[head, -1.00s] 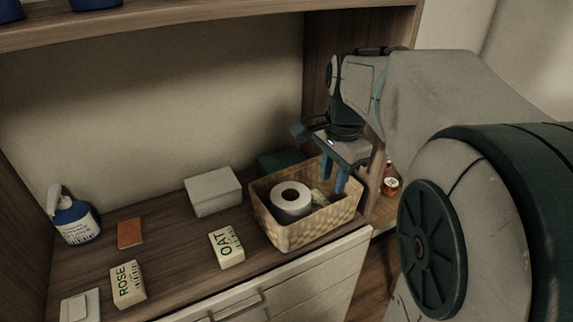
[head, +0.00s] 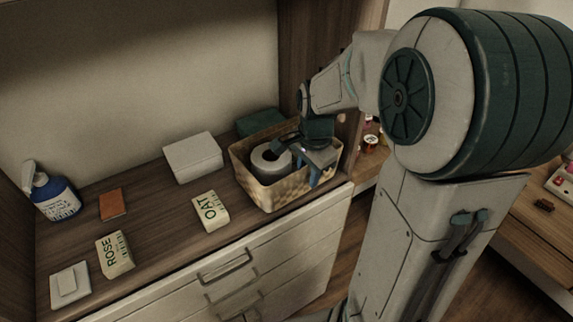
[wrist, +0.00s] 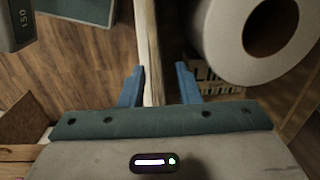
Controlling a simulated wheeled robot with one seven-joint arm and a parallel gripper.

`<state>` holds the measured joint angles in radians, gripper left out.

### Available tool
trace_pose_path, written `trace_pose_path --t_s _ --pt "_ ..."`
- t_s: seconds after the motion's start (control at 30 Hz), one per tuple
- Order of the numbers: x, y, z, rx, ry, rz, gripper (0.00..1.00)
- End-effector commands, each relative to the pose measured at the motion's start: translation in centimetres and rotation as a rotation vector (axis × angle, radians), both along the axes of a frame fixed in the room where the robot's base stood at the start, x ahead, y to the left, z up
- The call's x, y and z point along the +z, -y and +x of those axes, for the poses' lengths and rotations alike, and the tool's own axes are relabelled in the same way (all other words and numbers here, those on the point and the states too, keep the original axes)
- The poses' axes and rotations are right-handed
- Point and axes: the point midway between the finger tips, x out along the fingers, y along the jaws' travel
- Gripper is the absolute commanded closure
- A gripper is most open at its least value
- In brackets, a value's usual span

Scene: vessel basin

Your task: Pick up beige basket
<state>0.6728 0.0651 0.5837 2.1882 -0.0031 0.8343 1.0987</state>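The beige woven basket (head: 249,178) stands on the wooden counter near its right end. It holds a white paper roll (head: 262,170), and part of it is hidden behind my gripper (head: 318,172), which is at its right side. In the wrist view the basket wall (wrist: 152,60) runs between the two blue fingers of my gripper (wrist: 160,86). The fingers are apart, with a gap on each side of the wall. The paper roll (wrist: 225,45) is at the upper right there, with a lettered packet (wrist: 215,78) partly hidden below it.
A white box (head: 193,158) and an OAT bar (head: 210,211) lie left of the basket. A dark green box (head: 259,122) is behind it. A ROSE bar (head: 115,255), orange block (head: 113,204) and blue bottle (head: 54,196) are further left. Drawers are below the counter.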

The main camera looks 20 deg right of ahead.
Motion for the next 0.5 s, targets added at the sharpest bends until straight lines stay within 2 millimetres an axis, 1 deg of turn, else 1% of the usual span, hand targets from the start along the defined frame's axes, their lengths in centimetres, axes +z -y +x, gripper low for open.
trace_pose_path --t_s 0.2,0.23,0.27,0.3,0.33,0.5 --pt "-0.11 -0.02 0.01 0.0 0.001 0.0 0.7" --pt "-0.1 -0.02 0.02 0.0 0.001 -0.001 0.76" --pt "-0.1 -0.02 0.02 0.0 0.001 -0.001 0.84" --pt "-0.09 -0.02 0.02 0.0 0.001 -0.001 0.95" --pt "-0.09 -0.01 0.02 0.0 0.001 -0.001 1.0" --pt "-0.02 -0.02 0.07 0.0 0.002 0.0 1.0"
